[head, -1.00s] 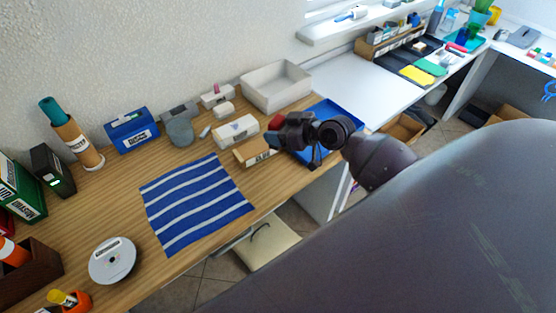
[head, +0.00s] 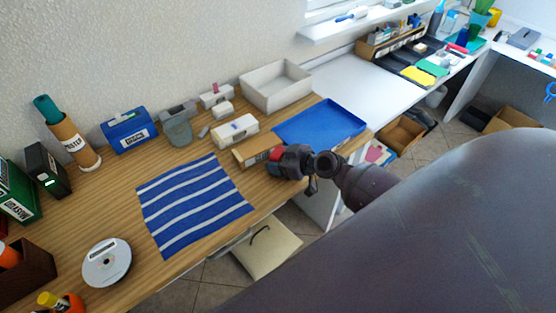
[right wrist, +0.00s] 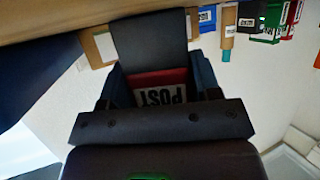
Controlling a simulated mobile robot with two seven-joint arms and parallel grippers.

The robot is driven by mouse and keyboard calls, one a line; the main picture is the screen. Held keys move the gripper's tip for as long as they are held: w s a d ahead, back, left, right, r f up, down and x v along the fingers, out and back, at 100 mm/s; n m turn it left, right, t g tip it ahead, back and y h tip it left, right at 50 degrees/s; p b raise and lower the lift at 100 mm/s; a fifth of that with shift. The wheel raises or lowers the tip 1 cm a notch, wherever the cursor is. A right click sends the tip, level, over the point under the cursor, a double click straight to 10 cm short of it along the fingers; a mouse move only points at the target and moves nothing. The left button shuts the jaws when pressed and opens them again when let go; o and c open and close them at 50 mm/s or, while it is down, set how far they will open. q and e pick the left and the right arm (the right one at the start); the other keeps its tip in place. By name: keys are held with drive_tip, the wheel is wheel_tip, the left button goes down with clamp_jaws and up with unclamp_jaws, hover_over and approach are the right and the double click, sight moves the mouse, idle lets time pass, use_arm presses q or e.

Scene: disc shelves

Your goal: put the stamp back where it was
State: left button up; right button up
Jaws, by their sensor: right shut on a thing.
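The stamp (head: 275,154) shows as a small red end at the tip of my right gripper (head: 284,159) in the head view. In the right wrist view the stamp (right wrist: 160,90) has a red band and a white label reading POST, between the fingers. My right gripper is shut on it. The gripper overlaps the right end of a small open cardboard box (head: 250,157) near the front edge of the wooden desk; I cannot tell whether the stamp touches the box. The gripper hides much of the stamp. My left gripper is not in view.
A blue tray (head: 340,118) lies behind the gripper. A white box (head: 240,134) stands left of it, and a white bin (head: 259,97) at the back. A blue striped cloth (head: 195,205) lies flat. A white disc (head: 106,264) is at the front left.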

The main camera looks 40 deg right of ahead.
drive_tip(key=o, duration=0.8)
drive_tip(key=shift+r, duration=0.1)
drive_tip(key=b+v, duration=0.2)
drive_tip(key=v, duration=1)
drive_tip(key=shift+s+a+f+m+h, duration=0.75)
drive_tip(key=shift+s+a+f+h, duration=0.3)
drive_tip(key=shift+s+a+f, duration=0.7)
drive_tip(key=shift+s+a+f+m+h, duration=0.7)
drive_tip(key=shift+s+a+f+h, duration=0.3)
drive_tip(key=shift+s+a+f, duration=0.75)
drive_tip(key=shift+s+a+f+m+h, duration=0.75)
drive_tip(key=shift+s+a+f+h, duration=0.45)
drive_tip(key=shift+f, duration=0.85)
drive_tip(key=shift+s, duration=0.25)
